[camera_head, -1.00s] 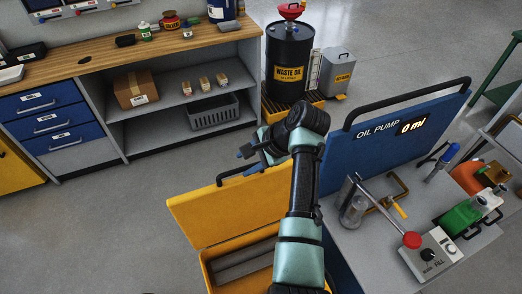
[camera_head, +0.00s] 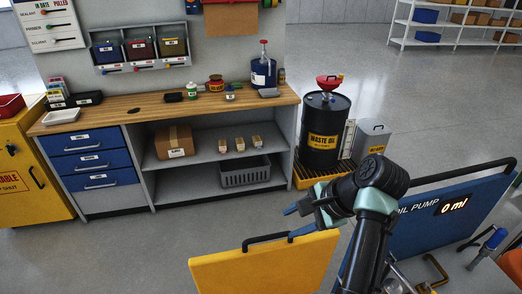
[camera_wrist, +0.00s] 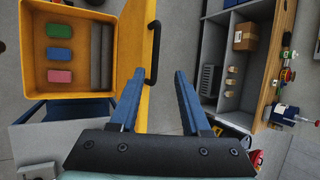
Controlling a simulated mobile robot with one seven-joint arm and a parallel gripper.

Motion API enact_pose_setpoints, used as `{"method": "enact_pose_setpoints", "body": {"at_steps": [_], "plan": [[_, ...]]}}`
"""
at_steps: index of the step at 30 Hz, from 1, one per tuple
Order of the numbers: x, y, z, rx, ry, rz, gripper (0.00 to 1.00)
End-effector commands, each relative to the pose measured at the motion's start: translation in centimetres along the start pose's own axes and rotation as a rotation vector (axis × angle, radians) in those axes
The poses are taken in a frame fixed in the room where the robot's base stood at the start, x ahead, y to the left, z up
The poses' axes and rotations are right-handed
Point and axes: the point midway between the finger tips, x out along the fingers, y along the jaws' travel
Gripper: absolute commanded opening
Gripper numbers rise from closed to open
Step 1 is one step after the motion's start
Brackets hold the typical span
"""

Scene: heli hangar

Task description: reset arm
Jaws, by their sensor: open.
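My gripper (camera_head: 292,222) is open and empty in the head view. It is above the yellow lid (camera_head: 265,265) of a yellow box, near the lid's black handle. The open yellow box (camera_wrist: 44,76) lies to the left there, with a green, a blue and a pink block and grey bars inside.
A blue oil pump panel (camera_head: 420,232) reading 0 ml stands at the right. A waste oil drum (camera_head: 323,135) stands behind my arm. A wooden workbench (camera_head: 150,115) with shelves and drawers is at the back left. The floor before it is clear.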

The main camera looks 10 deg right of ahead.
Motion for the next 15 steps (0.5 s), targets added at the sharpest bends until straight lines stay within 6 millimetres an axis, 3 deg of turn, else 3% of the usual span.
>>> {"method": "enact_pose_setpoints", "body": {"at_steps": [5, 8, 11, 15], "plan": [[-0.5, -1.8, 0.3, -0.087, 0.065, -0.059, 0.47], [-2.2, -5.4, 1.2, -0.263, 0.198, -0.177, 0.47], [-5.5, -10.2, 3.7, -0.513, 0.392, -0.342, 0.47], [-12.5, -15.6, 9.6, -0.848, 0.692, -0.580, 0.47]]}}
